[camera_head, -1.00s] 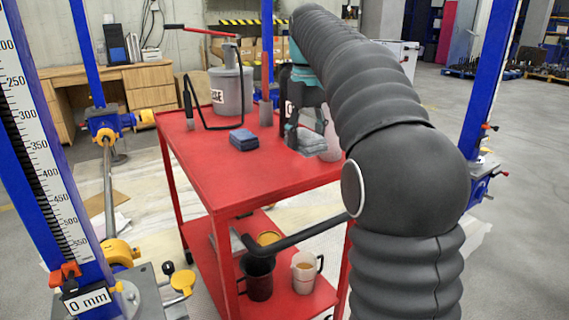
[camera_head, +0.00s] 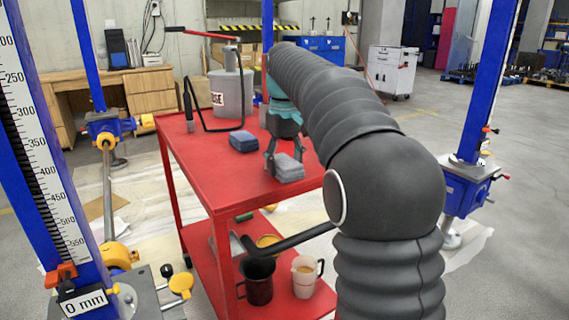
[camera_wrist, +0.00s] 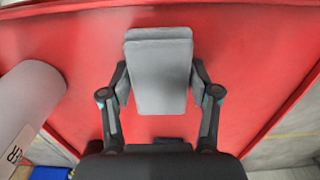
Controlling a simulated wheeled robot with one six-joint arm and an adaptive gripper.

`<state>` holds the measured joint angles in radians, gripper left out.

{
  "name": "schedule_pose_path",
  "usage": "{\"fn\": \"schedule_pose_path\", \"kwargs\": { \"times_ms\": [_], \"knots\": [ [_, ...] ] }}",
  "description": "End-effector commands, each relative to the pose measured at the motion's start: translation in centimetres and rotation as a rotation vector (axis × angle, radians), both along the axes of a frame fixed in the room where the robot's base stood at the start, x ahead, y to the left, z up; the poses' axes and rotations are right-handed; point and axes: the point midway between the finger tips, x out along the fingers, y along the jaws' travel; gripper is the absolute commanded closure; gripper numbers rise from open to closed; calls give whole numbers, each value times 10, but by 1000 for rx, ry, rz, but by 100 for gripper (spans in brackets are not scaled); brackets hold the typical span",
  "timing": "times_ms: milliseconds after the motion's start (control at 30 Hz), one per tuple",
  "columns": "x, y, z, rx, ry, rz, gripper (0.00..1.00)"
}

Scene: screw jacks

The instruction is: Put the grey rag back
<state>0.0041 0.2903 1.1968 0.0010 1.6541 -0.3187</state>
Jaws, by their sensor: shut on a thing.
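The grey rag (camera_head: 288,168), a folded block, is between the fingers of my gripper (camera_head: 285,155) at the right part of the red cart's top. In the wrist view the rag (camera_wrist: 160,72) fills the gap between both fingers of my gripper (camera_wrist: 160,86), which are shut on its sides. I cannot tell whether its underside touches the cart top. A blue folded rag (camera_head: 243,140) lies on the cart top to the left of the grey one, apart from it.
The red cart (camera_head: 205,175) holds a large grey can (camera_head: 231,93) at the back, also in the wrist view (camera_wrist: 30,98). Two mugs, one dark (camera_head: 258,282) and one pale (camera_head: 304,277), stand on its lower shelf. Bare red top surrounds the grey rag.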

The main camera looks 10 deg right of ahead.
Motion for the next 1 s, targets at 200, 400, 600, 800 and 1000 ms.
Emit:
{"fn": "schedule_pose_path", "kwargs": {
  "times_ms": [200, 400, 600, 800, 1000],
  "knots": [
    [0, 0, -1, 0, 0, 0, 14],
    [0, 0, -1, 0, 0, 0, 13],
    [0, 0, 3, 0, -1, 0, 13],
    [1, 0, 31, 0, -2, 0, 13],
    [1, 0, 73, 0, -2, 0, 13]
  ]
}}
